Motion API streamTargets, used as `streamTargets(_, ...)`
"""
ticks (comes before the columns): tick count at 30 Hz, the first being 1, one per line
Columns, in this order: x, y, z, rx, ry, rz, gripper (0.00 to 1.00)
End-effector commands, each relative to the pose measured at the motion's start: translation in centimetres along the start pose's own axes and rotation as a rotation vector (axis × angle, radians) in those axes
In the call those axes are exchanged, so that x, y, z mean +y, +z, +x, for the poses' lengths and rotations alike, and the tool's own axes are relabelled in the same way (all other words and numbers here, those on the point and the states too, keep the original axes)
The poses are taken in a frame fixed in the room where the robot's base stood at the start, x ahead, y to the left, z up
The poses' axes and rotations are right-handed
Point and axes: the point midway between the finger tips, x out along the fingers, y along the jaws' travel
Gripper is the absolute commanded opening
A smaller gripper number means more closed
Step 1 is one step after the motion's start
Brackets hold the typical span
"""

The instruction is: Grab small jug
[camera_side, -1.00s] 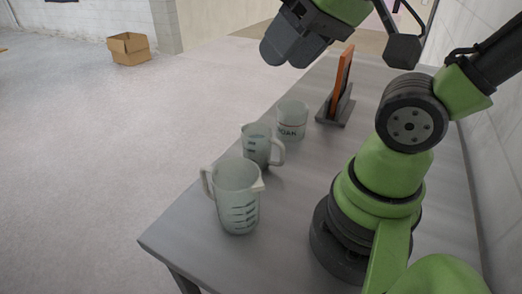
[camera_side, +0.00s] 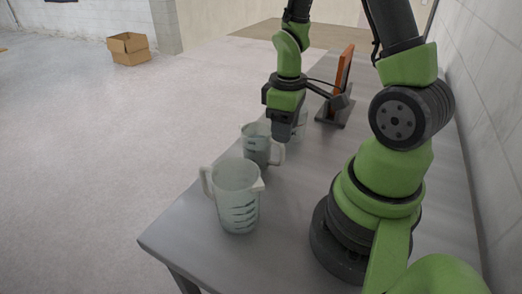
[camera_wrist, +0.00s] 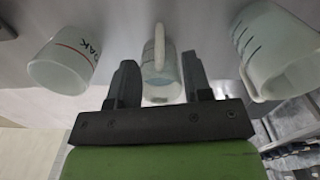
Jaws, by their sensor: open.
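The small jug (camera_side: 256,144), a translucent measuring jug with a handle on its right, stands upright on the grey table in the side view, between a larger jug and a beaker. My gripper (camera_side: 287,135) points down close above and beside its handle. In the wrist view my gripper (camera_wrist: 156,84) is open, and the small jug (camera_wrist: 161,80) shows between its two fingers, handle toward the top of the picture. The fingers sit on either side of the handle and jug. I cannot tell whether they touch it.
The larger jug (camera_side: 237,198) stands nearer the table's front end and shows at right in the wrist view (camera_wrist: 280,50). A beaker with red marking (camera_wrist: 64,62) is partly hidden behind my gripper in the side view. An orange panel in a dark stand (camera_side: 341,82) is farther back.

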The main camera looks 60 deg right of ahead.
Motion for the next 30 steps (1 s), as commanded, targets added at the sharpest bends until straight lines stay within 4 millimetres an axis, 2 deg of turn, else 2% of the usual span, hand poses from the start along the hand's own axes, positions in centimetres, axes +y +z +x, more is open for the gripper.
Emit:
streamTargets(3,0.0,0.0,1.4,-0.004,-0.002,0.0,0.45)
streamTargets(11,0.0,0.0,3.1,-0.003,-0.001,0.002,0.45)
streamTargets(15,0.1,0.0,5.3,-0.005,-0.004,0.001,0.45)
streamTargets(18,0.1,-0.2,6.1,0.001,-0.007,0.004,0.45)
streamTargets(24,0.2,-0.2,7.1,0.002,-0.003,0.003,0.45)
streamTargets(30,0.2,-0.2,7.3,0.002,-0.001,0.002,0.45)
